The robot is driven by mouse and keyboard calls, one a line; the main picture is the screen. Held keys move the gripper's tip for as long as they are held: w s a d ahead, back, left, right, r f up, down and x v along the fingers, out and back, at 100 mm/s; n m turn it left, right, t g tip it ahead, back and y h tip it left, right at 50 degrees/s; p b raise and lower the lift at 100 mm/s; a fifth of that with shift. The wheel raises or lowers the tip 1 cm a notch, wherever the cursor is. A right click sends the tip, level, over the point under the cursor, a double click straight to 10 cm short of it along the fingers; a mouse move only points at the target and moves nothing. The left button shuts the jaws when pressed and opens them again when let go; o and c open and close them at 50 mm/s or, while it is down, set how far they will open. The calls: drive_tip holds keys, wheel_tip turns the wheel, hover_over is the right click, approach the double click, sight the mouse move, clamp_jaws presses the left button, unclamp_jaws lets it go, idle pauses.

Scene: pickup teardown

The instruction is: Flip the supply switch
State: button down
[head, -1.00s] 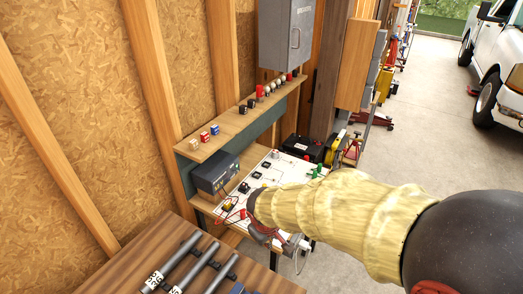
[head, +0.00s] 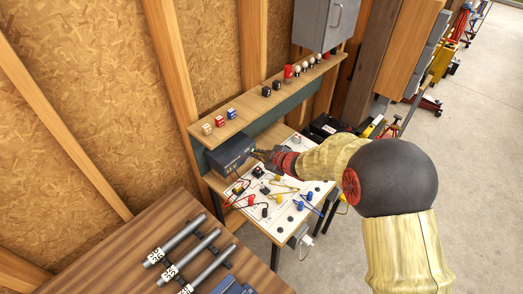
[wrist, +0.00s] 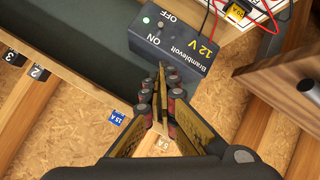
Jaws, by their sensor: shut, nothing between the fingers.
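The supply (head: 228,157) is a dark grey-blue box at the back left of the white board in the head view. In the wrist view the supply (wrist: 185,52) appears upside down, marked "Bramblevolt 12 V", with ON and OFF lettering. The small supply switch (wrist: 160,27) sits between these words; its exact tilt is too small to tell. A pale green dot (wrist: 146,20) shows beside it. My gripper (head: 259,154) is at the right end of the supply. In the wrist view my gripper (wrist: 160,70) is shut and empty, its tips overlapping the near edge of the supply, below the switch in the picture.
A wooden shelf (head: 218,127) with small blocks and bulbs runs behind the supply. The white board (head: 290,208) holds wires and several parts. A grey metal box (head: 325,22) hangs above. A wooden bench (head: 110,265) with grey tubes stands in front at left.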

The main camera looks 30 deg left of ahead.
drive_tip(key=shift+a+r, duration=0.15)
drive_tip(key=shift+r, duration=0.15)
drive_tip(key=shift+s+a, duration=0.1)
drive_tip(key=w+a+f, duration=0.1)
drive_tip(key=a+f, duration=0.1)
drive_tip(key=w+a+f, duration=0.2)
drive_tip(key=f, duration=0.1)
drive_tip(key=w+a+f, duration=0.2)
drive_tip(key=shift+a+f, duration=0.15)
drive_tip(key=shift+f, duration=0.2)
drive_tip(key=shift+w+d+f, duration=0.2)
drive_tip(key=shift+w+f, duration=0.05)
drive_tip(key=shift+f, duration=0.15)
drive_tip(key=shift+d+f+y+b, duration=0.15)
drive_tip(key=shift+f+y+b, duration=0.15)
drive_tip(key=shift+b, duration=0.55)
